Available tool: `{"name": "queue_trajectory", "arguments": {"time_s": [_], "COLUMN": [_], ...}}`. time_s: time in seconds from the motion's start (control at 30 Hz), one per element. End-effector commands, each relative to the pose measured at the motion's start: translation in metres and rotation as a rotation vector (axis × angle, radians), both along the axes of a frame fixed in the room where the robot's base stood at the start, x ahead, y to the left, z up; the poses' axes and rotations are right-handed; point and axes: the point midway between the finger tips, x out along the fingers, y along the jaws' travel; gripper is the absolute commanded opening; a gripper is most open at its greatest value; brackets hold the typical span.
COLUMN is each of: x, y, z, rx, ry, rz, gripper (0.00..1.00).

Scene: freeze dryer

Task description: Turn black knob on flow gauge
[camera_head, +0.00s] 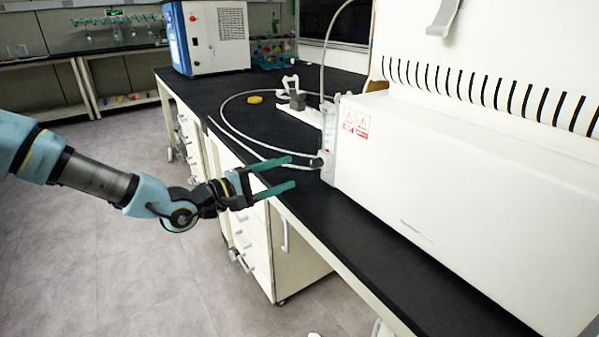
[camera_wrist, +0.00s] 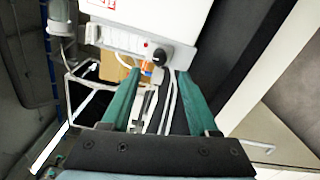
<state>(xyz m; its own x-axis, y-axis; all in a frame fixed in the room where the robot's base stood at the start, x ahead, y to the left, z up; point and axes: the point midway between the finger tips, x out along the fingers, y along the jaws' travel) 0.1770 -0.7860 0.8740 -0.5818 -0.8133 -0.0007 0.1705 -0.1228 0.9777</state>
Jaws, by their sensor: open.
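The flow gauge (camera_head: 329,142) is a narrow upright panel on the end of the white machine, at the bench's front edge. In the wrist view the gauge (camera_wrist: 125,38) is a pale strip with a red dot. A small dark part (camera_wrist: 160,56) near its end looks like the black knob, seen beyond and between my fingertips.
The white machine (camera_head: 470,190) fills the right side of the black bench (camera_head: 235,100). A pale hose (camera_head: 225,125) loops over the bench to the gauge's lower end. A yellow object (camera_head: 255,99) and a grey clamp-like device (camera_head: 291,92) lie behind. The floor is clear at left.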

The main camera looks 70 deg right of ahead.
Motion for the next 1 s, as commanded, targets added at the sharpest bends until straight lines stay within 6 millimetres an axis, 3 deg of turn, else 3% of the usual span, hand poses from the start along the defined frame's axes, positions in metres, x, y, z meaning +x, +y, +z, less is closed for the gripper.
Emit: {"name": "queue_trajectory", "arguments": {"time_s": [0.1,0.3,0.9,1.0], "x": [0.012,0.019,0.020,0.028], "y": [0.016,0.028,0.029,0.031], "z": [-0.001,0.000,0.000,-0.002], "rx": [0.000,0.000,0.001,0.013], "ry": [0.000,0.000,-0.001,-0.034], "rz": [0.002,-0.001,0.000,0.015], "gripper": [0.61,0.61,0.61,0.61]}}
